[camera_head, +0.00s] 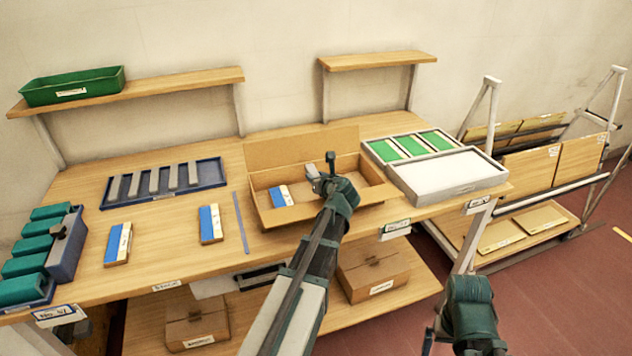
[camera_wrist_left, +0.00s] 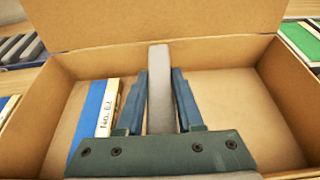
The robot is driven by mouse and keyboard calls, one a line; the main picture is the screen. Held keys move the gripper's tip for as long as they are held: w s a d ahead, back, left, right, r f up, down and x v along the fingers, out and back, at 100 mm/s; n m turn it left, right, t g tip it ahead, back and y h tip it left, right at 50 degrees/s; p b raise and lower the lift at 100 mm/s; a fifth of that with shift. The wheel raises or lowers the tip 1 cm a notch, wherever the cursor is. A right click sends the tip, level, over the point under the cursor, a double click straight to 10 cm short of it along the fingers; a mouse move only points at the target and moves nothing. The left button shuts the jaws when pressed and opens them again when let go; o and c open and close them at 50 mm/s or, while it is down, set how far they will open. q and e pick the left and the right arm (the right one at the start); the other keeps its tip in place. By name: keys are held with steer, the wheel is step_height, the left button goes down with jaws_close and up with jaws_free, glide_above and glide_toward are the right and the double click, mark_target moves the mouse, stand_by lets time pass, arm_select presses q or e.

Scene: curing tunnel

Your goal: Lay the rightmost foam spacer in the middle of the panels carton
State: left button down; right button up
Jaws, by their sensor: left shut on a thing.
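The open cardboard panels carton (camera_head: 262,203) stands on the bench with its back flap up. A blue and cream panel (camera_head: 281,196) lies in its left part; it also shows in the left wrist view (camera_wrist_left: 95,112). My left gripper (camera_head: 328,176) is over the carton, right of that panel. Its fingers are shut on a grey foam spacer (camera_wrist_left: 160,85), which points toward the back flap near the carton's middle. Whether the spacer touches the carton floor is unclear. Several grey spacers (camera_head: 154,181) remain in a dark blue tray (camera_head: 150,203). My right gripper (camera_head: 432,338) is low at right, jaws unclear.
Two blue and cream panels (camera_head: 117,244) (camera_head: 210,224) lie on the bench left of the carton. A dark blue holder with green items (camera_head: 65,245) stands far left. Trays with green and white panels (camera_head: 447,172) stand close to the carton's right. Shelves hang above.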

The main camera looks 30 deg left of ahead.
arm_select(q)
steer(key=shift+f+b, duration=0.2)
steer(key=shift+b, duration=0.1)
steer(key=shift+s+d+f+b, duration=0.15)
steer(key=shift+s+f+b, duration=0.1)
steer(key=shift+b, duration=0.15)
steer(key=shift+r, duration=0.1)
steer(key=c, duration=0.5)
jaws_free()
steer(key=shift+c, duration=0.2)
